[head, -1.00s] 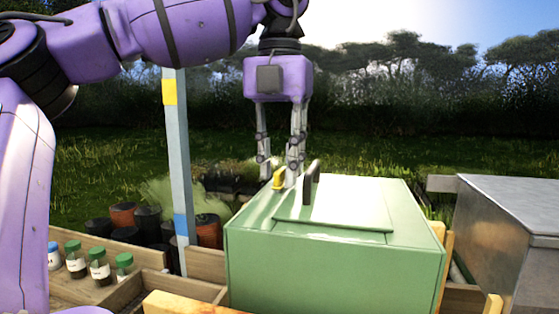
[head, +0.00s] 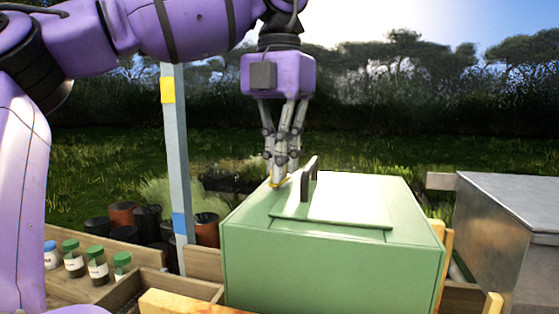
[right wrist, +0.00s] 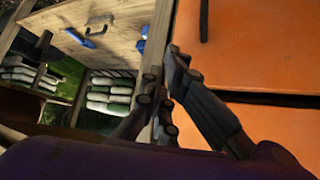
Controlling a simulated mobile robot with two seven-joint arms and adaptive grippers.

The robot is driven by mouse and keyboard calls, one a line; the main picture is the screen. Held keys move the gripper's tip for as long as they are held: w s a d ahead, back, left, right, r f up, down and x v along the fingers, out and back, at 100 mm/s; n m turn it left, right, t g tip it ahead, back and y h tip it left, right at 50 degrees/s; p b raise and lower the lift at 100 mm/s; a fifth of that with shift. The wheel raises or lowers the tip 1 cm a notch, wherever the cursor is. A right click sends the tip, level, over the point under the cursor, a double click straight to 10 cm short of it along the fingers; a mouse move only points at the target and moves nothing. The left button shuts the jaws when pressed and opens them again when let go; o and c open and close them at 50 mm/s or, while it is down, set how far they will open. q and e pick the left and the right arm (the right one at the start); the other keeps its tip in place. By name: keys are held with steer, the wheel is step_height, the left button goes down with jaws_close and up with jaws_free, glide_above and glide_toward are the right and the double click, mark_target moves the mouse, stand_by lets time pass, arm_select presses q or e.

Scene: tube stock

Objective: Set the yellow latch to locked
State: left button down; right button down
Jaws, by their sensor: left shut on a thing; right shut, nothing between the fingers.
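The yellow latch (head: 286,182) is on top of the green box (head: 330,270), left of a dark upright handle (head: 304,186). Only a small yellow part of it shows; the fingertips cover the rest, so its exact setting cannot be told. My left gripper (head: 279,178) points down at it from above, with its fingers shut on the latch. My right gripper (right wrist: 162,110) shows in the right wrist view, shut and empty, beside an orange surface and away from the latch.
A grey metal box (head: 510,230) stands to the right. A blue-grey post (head: 175,150) rises left of the green box. Capped jars (head: 97,265) stand at the left. The right wrist view shows an orange panel (right wrist: 260,50) and a wooden surface (right wrist: 120,40).

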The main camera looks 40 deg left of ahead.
arm_select(q)
steer(key=m, duration=0.5)
steer(key=shift+d+b, duration=0.25)
steer(key=shift+b, duration=0.05)
steer(key=shift+m, duration=0.3)
steer(key=c, duration=1.9)
jaws_free()
steer(key=shift+o, duration=0.2)
